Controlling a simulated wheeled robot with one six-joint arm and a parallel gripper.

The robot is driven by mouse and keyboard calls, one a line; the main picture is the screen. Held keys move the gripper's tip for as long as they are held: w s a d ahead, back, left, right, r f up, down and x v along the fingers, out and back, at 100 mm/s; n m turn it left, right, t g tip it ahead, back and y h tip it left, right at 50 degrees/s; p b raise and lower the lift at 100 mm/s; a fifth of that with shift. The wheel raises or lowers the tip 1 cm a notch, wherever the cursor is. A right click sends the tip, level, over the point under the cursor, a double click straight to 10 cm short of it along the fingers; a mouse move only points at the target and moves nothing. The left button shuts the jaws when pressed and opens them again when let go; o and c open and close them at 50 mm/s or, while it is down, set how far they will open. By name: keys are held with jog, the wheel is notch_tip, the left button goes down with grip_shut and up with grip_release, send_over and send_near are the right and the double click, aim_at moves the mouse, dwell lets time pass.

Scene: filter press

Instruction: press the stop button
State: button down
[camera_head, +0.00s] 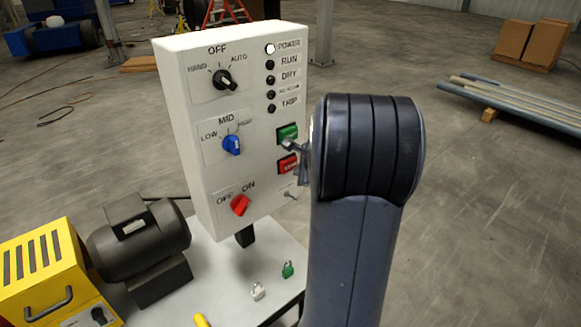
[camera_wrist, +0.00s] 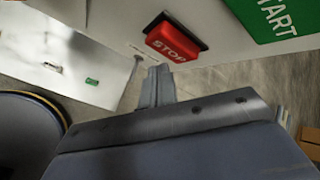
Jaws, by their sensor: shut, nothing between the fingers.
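The red stop button (camera_head: 287,165) sits on the right side of the white control panel, below the green start button (camera_head: 287,133). In the wrist view the stop button (camera_wrist: 172,41) shows its white label, and the start button (camera_wrist: 280,12) is at upper right. My gripper (camera_head: 292,147) is in front of the panel near these two buttons, partly hidden by my arm. In the wrist view the fingers of my gripper (camera_wrist: 158,72) are shut and empty, with tips just below the stop button. I cannot tell whether they touch it.
The white control panel (camera_head: 205,150) carries a black, a blue and a red knob and several lamps, the power lamp (camera_head: 270,48) lit. A small peg (camera_head: 293,195) sticks out below the stop button.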

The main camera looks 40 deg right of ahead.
jog(key=s+b, duration=0.2)
jog(key=s, duration=0.3)
jog(key=shift+d, duration=0.2)
jog(key=shift+w, duration=0.1)
dwell(0.5)
jog(key=shift+s+d+b, duration=0.15)
jog(key=shift+s+b, duration=0.25)
jog(key=shift+s, duration=1.6)
